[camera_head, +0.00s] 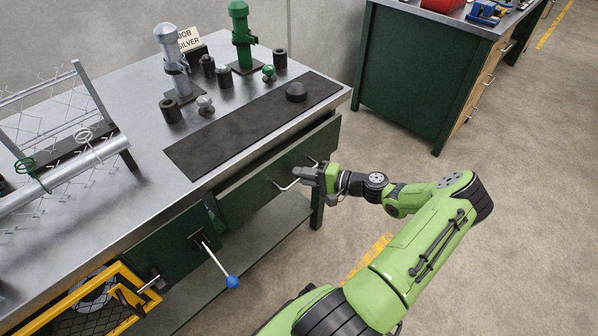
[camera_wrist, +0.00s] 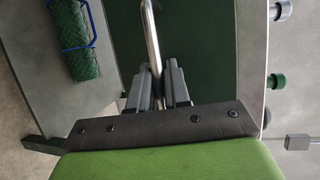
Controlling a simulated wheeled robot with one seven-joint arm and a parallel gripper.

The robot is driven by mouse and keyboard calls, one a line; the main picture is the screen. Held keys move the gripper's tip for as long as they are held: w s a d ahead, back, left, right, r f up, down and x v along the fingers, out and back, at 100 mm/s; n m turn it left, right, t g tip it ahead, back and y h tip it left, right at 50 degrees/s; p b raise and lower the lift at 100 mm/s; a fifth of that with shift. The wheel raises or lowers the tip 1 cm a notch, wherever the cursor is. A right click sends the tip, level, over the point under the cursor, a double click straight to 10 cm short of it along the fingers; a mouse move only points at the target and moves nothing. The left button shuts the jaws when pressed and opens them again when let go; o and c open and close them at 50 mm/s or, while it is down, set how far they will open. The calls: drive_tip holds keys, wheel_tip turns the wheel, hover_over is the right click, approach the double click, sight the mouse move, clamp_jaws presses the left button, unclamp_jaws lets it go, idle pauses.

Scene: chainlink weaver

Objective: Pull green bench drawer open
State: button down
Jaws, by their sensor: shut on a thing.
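The green bench drawer (camera_head: 262,192) is in the front of the metal-topped bench, below the dark mat. A dark strip shows between the bench top and the drawer's upper edge; I cannot tell how far out the drawer stands. Its silver bar handle (camera_head: 287,185) is on the drawer front. My gripper (camera_head: 308,176) is at the handle's right part, partly hiding it. In the wrist view my gripper (camera_wrist: 158,85) is shut on the handle (camera_wrist: 151,45), whose bar runs between the two dark fingers. The green drawer front (camera_wrist: 215,50) lies behind the fingers.
The bench top (camera_head: 135,195) holds green and grey posts, dark cylinders and a wire-mesh fixture at left. A blue-knobbed lever (camera_head: 232,281) sticks out left of the drawer, near a yellow mesh guard (camera_head: 85,310). Floor (camera_head: 420,165) is open to the right, before another green cabinet (camera_head: 415,75).

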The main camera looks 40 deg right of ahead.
drive_tip(key=s+p, duration=0.2)
drive_tip(key=s, duration=1.8)
drive_tip(key=shift+s+d+p, duration=0.2)
drive_tip(key=shift+d+p, duration=0.1)
drive_tip(key=shift+p, duration=0.1)
drive_tip(key=c, duration=1.4)
unclamp_jaws()
drive_tip(key=shift+c, duration=0.2)
drive_tip(key=p+v, duration=0.2)
drive_tip(key=v, duration=1.3)
drive_tip(key=shift+s+d, duration=0.2)
drive_tip(key=shift+s, duration=0.15)
